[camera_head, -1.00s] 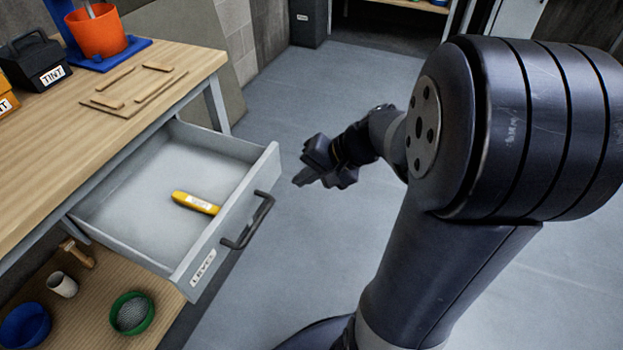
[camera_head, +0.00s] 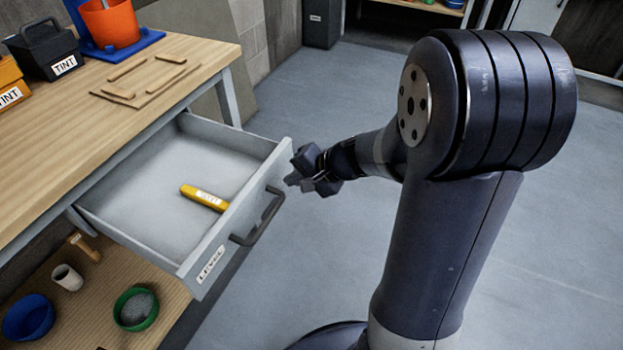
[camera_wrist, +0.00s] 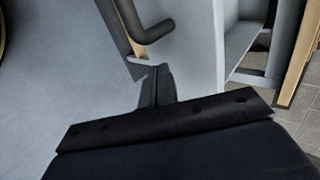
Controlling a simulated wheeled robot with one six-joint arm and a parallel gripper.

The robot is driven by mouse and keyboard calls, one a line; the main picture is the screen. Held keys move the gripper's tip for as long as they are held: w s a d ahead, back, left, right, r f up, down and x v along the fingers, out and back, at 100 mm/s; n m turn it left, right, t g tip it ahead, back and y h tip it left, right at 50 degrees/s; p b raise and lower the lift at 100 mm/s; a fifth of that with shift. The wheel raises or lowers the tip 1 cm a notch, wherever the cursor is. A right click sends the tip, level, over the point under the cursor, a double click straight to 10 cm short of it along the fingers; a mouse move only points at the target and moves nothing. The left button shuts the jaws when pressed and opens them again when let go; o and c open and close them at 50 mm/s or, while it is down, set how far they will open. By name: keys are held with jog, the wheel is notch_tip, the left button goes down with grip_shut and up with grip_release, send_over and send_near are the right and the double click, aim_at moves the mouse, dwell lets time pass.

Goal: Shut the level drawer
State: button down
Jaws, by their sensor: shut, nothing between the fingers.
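The level drawer (camera_head: 203,262) is pulled well out from under the workbench. Its grey front carries a "LEVEL" label and a dark bar handle (camera_head: 262,219). A yellow level (camera_head: 204,197) lies inside on the drawer floor. My gripper (camera_head: 290,181) is shut and empty, just outside the drawer front near its far end, beyond the handle. In the wrist view the closed fingers (camera_wrist: 157,88) point at the drawer front, and the handle (camera_wrist: 150,38) shows above them. I cannot tell whether the fingertips touch the front.
The workbench (camera_head: 190,45) holds thin wooden pieces (camera_head: 150,75), dark and orange tint boxes and an orange pot (camera_head: 110,22). A lower shelf below the drawer holds a blue bowl (camera_head: 28,318), a green bowl (camera_head: 135,309) and a white cup (camera_head: 67,277). The floor to the right is clear.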

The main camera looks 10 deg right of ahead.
jog(key=shift+w+a, duration=0.55)
jog(key=shift+a, duration=0.15)
